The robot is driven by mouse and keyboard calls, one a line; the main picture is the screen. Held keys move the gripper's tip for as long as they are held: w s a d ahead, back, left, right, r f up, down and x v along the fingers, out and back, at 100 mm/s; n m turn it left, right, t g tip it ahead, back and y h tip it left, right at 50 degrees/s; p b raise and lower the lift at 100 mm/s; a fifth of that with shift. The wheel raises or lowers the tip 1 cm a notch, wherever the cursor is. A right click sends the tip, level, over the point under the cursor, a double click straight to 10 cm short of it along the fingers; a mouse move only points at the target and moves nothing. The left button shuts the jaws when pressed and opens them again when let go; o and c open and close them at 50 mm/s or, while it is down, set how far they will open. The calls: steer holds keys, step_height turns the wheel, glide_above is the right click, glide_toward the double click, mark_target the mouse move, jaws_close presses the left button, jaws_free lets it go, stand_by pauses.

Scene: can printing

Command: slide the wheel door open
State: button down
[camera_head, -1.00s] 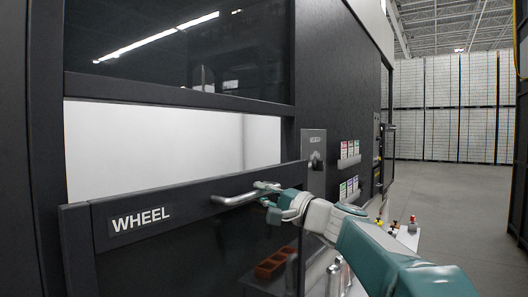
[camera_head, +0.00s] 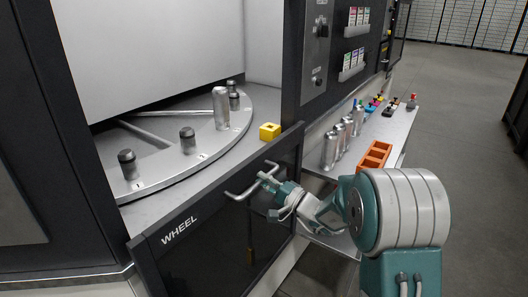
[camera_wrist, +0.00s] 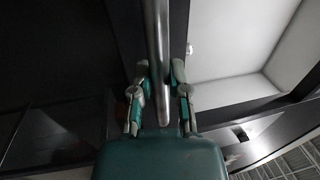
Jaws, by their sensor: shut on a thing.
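The dark wheel door (camera_head: 215,240), labelled WHEEL, stands low in the head view with its top edge below the opening. Its metal bar handle (camera_head: 240,192) runs along the upper front face. My gripper (camera_head: 270,184) is shut on the handle near its right end. In the wrist view the bar (camera_wrist: 157,35) passes between my two fingers (camera_wrist: 158,85). Above the door the opening shows the round metal wheel (camera_head: 170,165) with several dark pegs and a silver can (camera_head: 221,108) standing on it.
A yellow block (camera_head: 270,131) sits beside the wheel. To the right, a shelf (camera_head: 395,125) holds several silver cans (camera_head: 338,142), an orange tray (camera_head: 374,156) and small coloured bottles. A control panel (camera_head: 318,45) is above it. Open floor (camera_head: 460,100) lies at the right.

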step_height(320, 180, down, 6)
steer(key=shift+r, duration=0.1)
stand_by(0.4)
steer(key=c, duration=0.6)
jaws_free()
steer(key=shift+w+a, duration=0.1)
steer(key=shift+a, duration=0.1)
steer(key=v, duration=1.2)
